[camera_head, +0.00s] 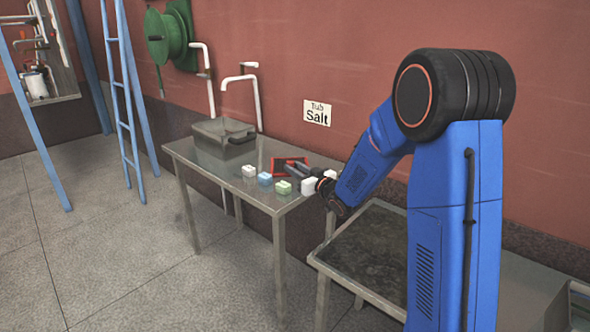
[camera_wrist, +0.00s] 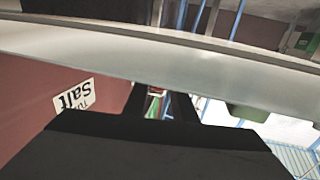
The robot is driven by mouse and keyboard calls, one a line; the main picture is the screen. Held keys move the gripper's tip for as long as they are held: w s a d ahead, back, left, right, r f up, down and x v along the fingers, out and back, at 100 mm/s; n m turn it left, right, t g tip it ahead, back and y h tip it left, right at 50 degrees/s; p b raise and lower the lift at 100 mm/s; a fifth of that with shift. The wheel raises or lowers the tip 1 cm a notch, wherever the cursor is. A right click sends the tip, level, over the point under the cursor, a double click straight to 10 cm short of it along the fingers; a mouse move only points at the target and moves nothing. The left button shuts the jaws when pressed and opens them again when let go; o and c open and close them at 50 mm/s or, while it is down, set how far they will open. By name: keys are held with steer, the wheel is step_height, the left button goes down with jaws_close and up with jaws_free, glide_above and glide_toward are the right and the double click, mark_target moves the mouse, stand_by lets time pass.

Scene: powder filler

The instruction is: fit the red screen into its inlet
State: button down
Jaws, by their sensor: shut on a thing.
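The red screen (camera_head: 279,163), a flat red frame with a dark middle, is at the right part of the metal table in the head view. My gripper (camera_head: 297,171) reaches in from the right, its fingers shut on the near right part of the screen. Whether the screen touches the tabletop is not clear. In the wrist view my gripper's two dark fingers (camera_wrist: 160,100) show at the centre, with a small reddish and white patch between them; the screen is hardly visible there. I cannot make out the inlet in either view.
A lidded metal box (camera_head: 222,138) stands at the back left. A lower bench (camera_head: 375,250) is at the right. A Salt sign (camera_head: 317,112) hangs on the wall.

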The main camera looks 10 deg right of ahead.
steer(key=shift+f, duration=0.1)
steer(key=c, duration=1.5)
jaws_free()
steer(key=shift+o, duration=0.2)
steer(key=shift+s, duration=0.15)
steer(key=v, duration=1.2)
